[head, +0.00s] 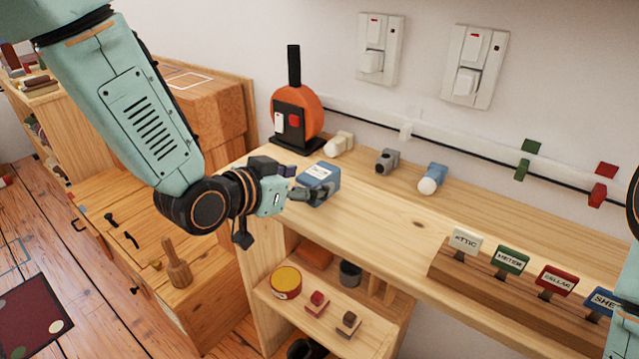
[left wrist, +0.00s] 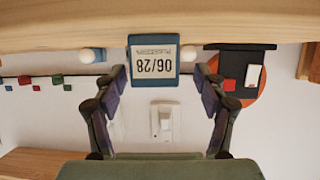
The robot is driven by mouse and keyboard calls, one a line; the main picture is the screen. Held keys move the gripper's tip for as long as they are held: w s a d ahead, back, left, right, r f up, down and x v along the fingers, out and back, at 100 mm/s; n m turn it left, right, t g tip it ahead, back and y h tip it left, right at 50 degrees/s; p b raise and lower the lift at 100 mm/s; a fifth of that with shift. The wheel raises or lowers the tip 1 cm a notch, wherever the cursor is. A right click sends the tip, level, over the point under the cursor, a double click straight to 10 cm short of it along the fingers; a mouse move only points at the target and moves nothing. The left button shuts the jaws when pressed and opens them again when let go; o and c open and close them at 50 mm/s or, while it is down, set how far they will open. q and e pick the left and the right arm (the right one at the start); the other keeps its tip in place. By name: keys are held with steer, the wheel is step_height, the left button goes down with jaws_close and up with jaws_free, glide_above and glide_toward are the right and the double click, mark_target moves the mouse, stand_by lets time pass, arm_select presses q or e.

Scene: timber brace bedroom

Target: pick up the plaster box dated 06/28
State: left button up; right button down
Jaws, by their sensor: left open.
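The plaster box dated 06/28 is a small blue box (head: 319,187) with a white label, standing on the wooden worktop below the orange reel. In the left wrist view the box (left wrist: 154,83) shows its label upside down, reading 06/28. My left gripper (head: 303,193) is at the left side of the box, low over the worktop. In the left wrist view its open fingers (left wrist: 161,80) stand either side of the box, with a gap on each side. I cannot tell whether any finger touches it. My right gripper is not in view.
The orange reel (head: 298,112) stands behind the box. Cream (head: 341,143), grey (head: 386,160) and blue (head: 431,178) fittings line the back. A rack of labelled tags (head: 508,262) stands at the right. The worktop's middle (head: 400,220) is clear. A shelf below holds a yellow-lidded tin (head: 286,282).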

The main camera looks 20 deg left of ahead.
mark_target(322, 179)
arm_select(q)
steer(key=shift+w+d+f, duration=0.3)
steer(key=b+x, duration=0.1)
steer(key=x, duration=0.2)
steer(key=shift+s+d, duration=0.1)
steer(key=shift+d, duration=0.05)
steer(key=shift+w+d+f, duration=0.1)
steer(key=shift+w+f, duration=0.05)
steer(key=shift+w, duration=0.35)
steer(key=shift+s, duration=0.2)
steer(key=shift+c, duration=0.7)
steer(key=shift+w, duration=0.15)
steer(key=c, duration=0.9)
steer(key=shift+c, duration=1)
